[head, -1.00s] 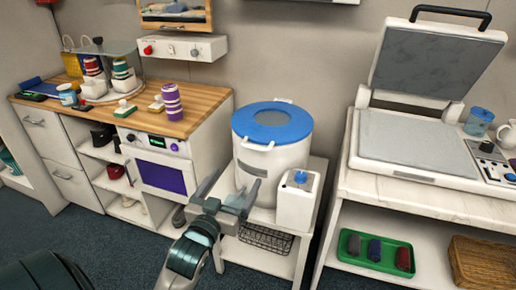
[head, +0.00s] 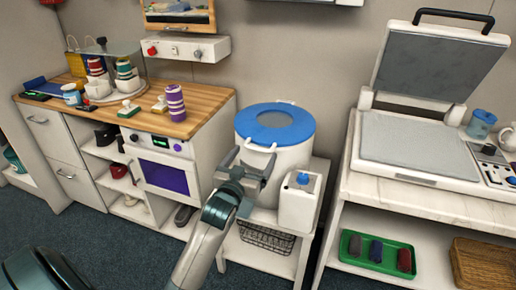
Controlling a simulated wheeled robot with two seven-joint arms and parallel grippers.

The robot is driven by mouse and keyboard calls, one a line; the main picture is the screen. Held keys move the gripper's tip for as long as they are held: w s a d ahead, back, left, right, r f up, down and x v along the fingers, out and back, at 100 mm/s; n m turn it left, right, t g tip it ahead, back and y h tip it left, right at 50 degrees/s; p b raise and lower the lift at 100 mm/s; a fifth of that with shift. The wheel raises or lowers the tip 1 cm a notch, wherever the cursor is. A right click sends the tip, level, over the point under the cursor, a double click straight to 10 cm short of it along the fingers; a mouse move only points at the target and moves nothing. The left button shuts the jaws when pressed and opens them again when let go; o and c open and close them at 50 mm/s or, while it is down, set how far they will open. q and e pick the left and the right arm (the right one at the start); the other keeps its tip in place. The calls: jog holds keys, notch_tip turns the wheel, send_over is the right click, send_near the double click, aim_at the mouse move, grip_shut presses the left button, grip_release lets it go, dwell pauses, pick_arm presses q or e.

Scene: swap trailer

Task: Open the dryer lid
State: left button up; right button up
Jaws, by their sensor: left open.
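The dryer is a white drum (head: 292,158) on a low white stand. Its blue lid (head: 274,124) lies flat and shut on top, with a white handle (head: 259,147) at the front rim and a small one at the back. My left gripper (head: 254,157) is open and empty at the front of the drum, just below the front handle. Its two fingers point up toward the rim, one on each side of the handle as pictured; I cannot tell whether they touch it. My right gripper is not in view.
A white canister (head: 301,199) with a blue cap stands close at the drum's right. A wooden-topped counter (head: 199,118) with cups is at the left. A press with a raised lid (head: 438,60) stands on the right table. A wire basket (head: 266,237) sits below.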

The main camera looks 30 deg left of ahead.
aim_at(257, 150)
pick_arm(q)
jog(key=shift+x, duration=2.25)
